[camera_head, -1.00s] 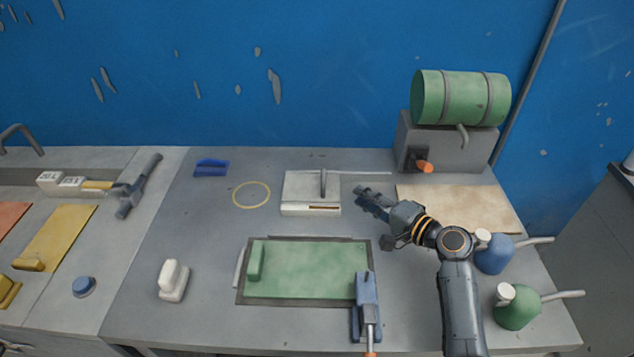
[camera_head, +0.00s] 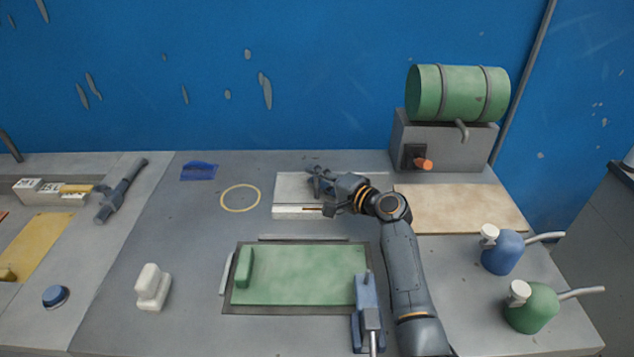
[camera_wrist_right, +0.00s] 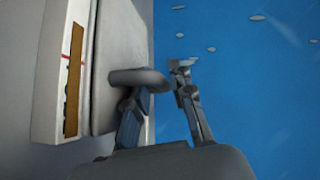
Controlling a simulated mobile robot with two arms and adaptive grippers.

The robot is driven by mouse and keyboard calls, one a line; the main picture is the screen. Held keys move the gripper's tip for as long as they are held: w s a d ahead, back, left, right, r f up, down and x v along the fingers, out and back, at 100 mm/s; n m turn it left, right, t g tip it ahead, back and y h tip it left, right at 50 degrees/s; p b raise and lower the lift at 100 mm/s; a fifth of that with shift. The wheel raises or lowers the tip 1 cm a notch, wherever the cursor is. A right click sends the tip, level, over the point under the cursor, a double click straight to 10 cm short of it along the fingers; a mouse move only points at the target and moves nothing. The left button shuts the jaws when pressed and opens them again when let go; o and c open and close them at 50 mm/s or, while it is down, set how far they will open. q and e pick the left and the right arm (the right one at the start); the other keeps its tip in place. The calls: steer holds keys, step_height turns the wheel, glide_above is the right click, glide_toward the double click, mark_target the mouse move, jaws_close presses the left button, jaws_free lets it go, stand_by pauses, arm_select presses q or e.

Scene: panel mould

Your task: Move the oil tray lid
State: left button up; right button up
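The oil tray is a low whitish box (camera_head: 288,212) at the back middle of the bench, and its pale flat lid (camera_head: 290,186) lies on top. My right gripper (camera_head: 319,183) is over the lid at its upright handle, mostly hiding the handle in the head view. In the right wrist view, the grey handle (camera_wrist_right: 138,77) reaches between the fingers of the right gripper (camera_wrist_right: 165,82). The fingers are apart, and the lid (camera_wrist_right: 120,45) is at the left. Whether a finger touches the handle is unclear. My left gripper is not in view.
A green panel in a mould (camera_head: 300,275) lies in front, with a blue clamp-like tool (camera_head: 367,305) at its right. A yellow ring mark (camera_head: 240,198) lies on clear bench left of the tray. A tan board (camera_head: 460,207) and two oil cans are at the right.

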steer(key=shift+c, duration=0.4)
jaws_close()
